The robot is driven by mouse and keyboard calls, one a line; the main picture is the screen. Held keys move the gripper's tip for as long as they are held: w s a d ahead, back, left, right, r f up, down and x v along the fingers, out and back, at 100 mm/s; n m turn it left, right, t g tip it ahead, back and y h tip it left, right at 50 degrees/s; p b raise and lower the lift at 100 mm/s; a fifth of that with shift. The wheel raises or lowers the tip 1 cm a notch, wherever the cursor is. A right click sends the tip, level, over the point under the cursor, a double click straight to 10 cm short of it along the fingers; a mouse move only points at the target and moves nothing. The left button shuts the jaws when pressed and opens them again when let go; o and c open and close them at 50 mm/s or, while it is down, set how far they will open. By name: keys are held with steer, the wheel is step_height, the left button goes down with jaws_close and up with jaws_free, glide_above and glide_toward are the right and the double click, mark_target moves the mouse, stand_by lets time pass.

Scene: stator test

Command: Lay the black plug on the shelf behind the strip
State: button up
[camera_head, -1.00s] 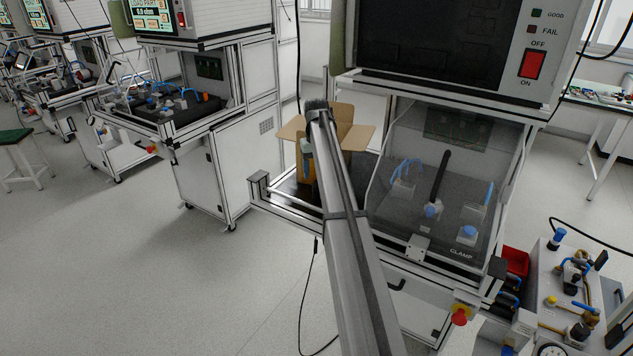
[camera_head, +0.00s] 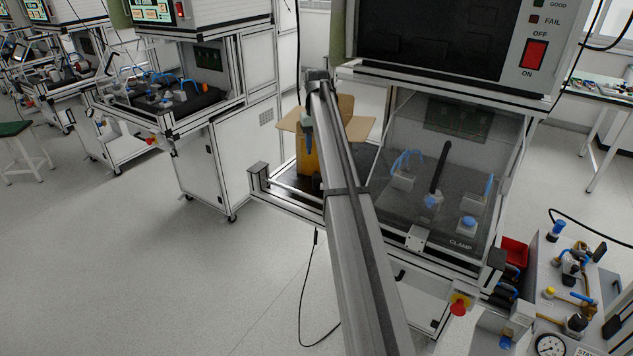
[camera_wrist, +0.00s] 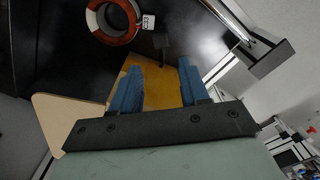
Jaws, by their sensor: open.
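My gripper (camera_wrist: 160,68) is open, with its two blue fingers apart and nothing seen between them. A thick black cable end (camera_head: 316,237) hangs below the shelf's front edge. A pale metal strip (camera_head: 292,199) runs along that edge, and part of it is hidden by my arm.
An open yellow-brown carton (camera_head: 345,106) stands on the shelf; its yellow side (camera_wrist: 166,88) lies under the fingers. A red and white ring (camera_wrist: 112,20) with a tag lies on the black surface. A clear cover (camera_head: 460,160) encloses fixtures to the right. The aisle floor is open.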

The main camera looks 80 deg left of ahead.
mark_target(317, 176)
steer(key=d+f+y, duration=0.2)
steer(key=d+f, duration=0.1)
steer(key=d, duration=0.4)
steer(key=d+f+y, duration=0.2)
steer(key=d+f, duration=0.2)
steer(key=d, duration=0.4)
steer(key=a+r+y, duration=0.5)
steer(key=a, duration=0.1)
steer(key=x, duration=0.7)
steer(key=shift+s+f, duration=0.25)
steer(key=shift+f, duration=0.05)
steer(key=shift+x, duration=3.15)
steer(key=shift+w+d+f, duration=0.15)
steer(key=shift+d, duration=0.05)
steer(key=c, duration=0.8)
